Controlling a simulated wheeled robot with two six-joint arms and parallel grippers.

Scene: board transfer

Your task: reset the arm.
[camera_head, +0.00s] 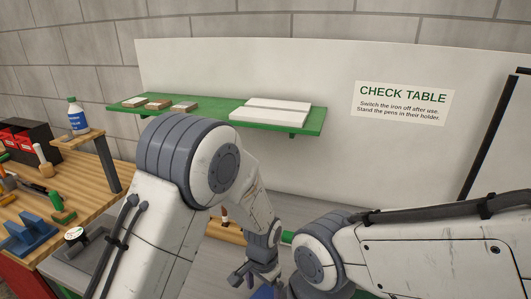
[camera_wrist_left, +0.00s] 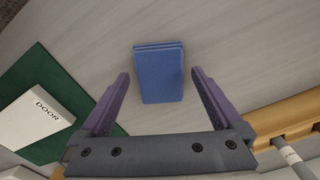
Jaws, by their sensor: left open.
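My left gripper (camera_head: 252,276) reaches down below my left arm's elbow in the head view. In the left wrist view the left gripper (camera_wrist_left: 159,73) is open, with its two fingers apart and nothing between them in its grasp. A blue stack of flat pieces (camera_wrist_left: 160,85) lies on the grey surface below, framed between the fingertips. A blue patch (camera_head: 264,293) shows at the bottom edge of the head view, mostly hidden. My right arm crosses the lower right; its gripper does not show.
A white block marked DOOR (camera_wrist_left: 35,118) lies on a green mat (camera_wrist_left: 48,68). A wooden rail (camera_wrist_left: 285,116) runs at right. A green shelf (camera_head: 213,109) carries white boards (camera_head: 270,112) and small samples. A wooden bench (camera_head: 90,178) with tools stands left.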

